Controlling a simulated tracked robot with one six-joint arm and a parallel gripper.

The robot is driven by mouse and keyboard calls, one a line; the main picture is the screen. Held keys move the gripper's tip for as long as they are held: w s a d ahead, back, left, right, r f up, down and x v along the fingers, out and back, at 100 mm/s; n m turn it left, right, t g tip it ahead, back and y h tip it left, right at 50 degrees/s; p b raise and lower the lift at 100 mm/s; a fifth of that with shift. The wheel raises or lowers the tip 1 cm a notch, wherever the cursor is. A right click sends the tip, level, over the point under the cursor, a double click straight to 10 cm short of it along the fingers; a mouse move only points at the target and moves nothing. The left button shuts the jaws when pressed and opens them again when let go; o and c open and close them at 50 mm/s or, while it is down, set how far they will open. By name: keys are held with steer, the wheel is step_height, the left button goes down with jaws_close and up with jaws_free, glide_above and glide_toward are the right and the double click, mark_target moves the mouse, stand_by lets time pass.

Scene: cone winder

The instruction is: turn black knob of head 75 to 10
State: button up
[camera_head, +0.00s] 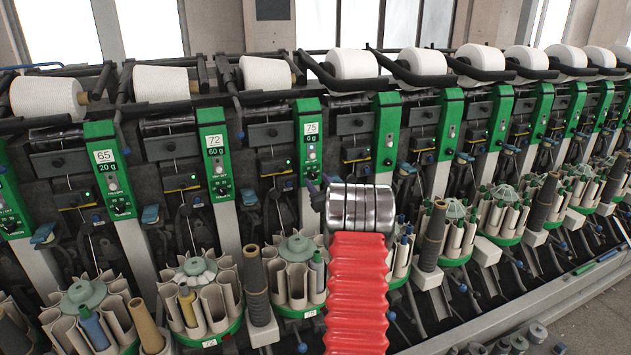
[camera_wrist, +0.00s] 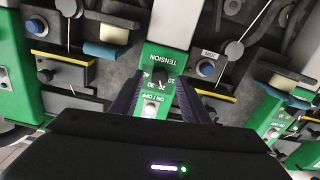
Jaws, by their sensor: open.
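The green panel of head 75 (camera_head: 311,112) has a plate reading 75 and a small display reading 0 g in the head view. Its black knob (camera_head: 313,174) sits low on that panel, partly crowded by my gripper. The wrist view shows the black knob (camera_wrist: 159,82) upside down, with a scale of 10 to 40 and the word TENSION. My gripper (camera_wrist: 158,92) is open, with one dark finger on each side of the knob. I cannot tell whether the fingers touch it. The knob's pointer direction is unclear.
A lit ON/OFF button (camera_wrist: 151,109) is close to the knob. The head 72 panel (camera_head: 214,150), reading 60 g, and the head 65 panel (camera_head: 108,168), reading 20 g, stand to the left. Bobbin carousels (camera_head: 297,265) stand below; white yarn cones (camera_head: 265,73) line the top.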

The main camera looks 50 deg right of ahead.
steer(key=shift+x, duration=1)
steer(key=shift+c, duration=0.2)
steer(key=c, duration=1)
steer(key=shift+n, duration=0.3)
steer(key=n, duration=0.9)
steer(key=shift+n, duration=0.3)
